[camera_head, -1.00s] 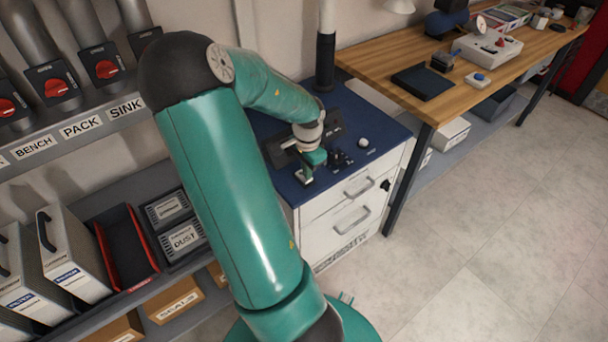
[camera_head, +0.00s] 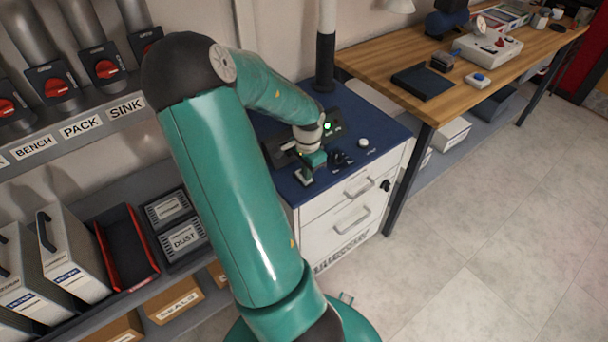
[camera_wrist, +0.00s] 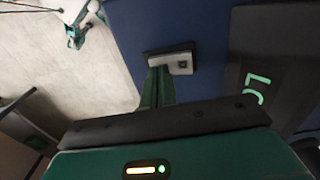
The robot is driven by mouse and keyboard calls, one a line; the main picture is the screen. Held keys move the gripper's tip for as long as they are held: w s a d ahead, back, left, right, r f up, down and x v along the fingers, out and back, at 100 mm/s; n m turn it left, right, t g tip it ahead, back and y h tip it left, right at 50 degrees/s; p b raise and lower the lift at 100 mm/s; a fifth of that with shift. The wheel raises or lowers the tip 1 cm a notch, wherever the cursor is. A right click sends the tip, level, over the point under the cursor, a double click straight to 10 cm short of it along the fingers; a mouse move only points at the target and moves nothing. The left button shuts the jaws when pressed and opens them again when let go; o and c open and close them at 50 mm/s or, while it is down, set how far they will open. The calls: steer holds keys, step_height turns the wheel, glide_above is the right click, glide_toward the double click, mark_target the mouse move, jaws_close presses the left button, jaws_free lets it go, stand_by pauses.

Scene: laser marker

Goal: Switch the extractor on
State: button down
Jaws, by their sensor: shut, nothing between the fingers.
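The extractor is a white drawer cabinet (camera_head: 322,218) with a blue top (camera_head: 378,128) and a black-and-white pipe rising at its back. A dark panel on the top shows a lit green light (camera_head: 327,126). In the wrist view a dark display (camera_wrist: 258,92) shows green lettering, partly cut off. My gripper (camera_head: 311,166) is low over the cabinet's front left, its fingers shut and empty. In the wrist view the fingertips (camera_wrist: 158,72) are at a small light-grey switch (camera_wrist: 180,62); whether they touch it I cannot tell.
Dark knobs (camera_head: 341,159) and a white round button (camera_head: 364,142) stand right of my gripper. A wooden bench (camera_head: 440,98) with equipment adjoins on the right. Shelves with filters and boxes (camera_head: 182,239) stand at left. The floor at right is clear.

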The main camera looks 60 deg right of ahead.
step_height(320, 180, up, 7)
steer(key=shift+f, duration=0.15)
stand_by(0.6)
stand_by(0.4)
steer(key=w+a+r+n+t+y, duration=0.1)
steer(key=w+a+r+n, duration=0.25)
steer(key=a, duration=0.45)
steer(key=w+a+r+n+t, duration=0.1)
steer(key=w+a+r+n, duration=0.3)
steer(key=a, duration=0.3)
steer(key=w+a+r+n+t+y, duration=0.1)
steer(key=w+a+r+n, duration=0.3)
steer(key=a, duration=0.4)
steer(key=s+a+r+n+t+h, duration=0.1)
steer(key=a+r+n, duration=0.3)
steer(key=a, duration=0.5)
steer(key=s+a+r+n+t+h, duration=0.1)
steer(key=s+a+r+n, duration=0.2)
steer(key=a+n, duration=0.5)
steer(key=a, duration=0.2)
steer(key=shift+s+a+r+t, duration=0.25)
steer(key=shift+a+r+t, duration=0.05)
steer(key=shift+r, duration=0.1)
steer(key=shift+d, duration=0.2)
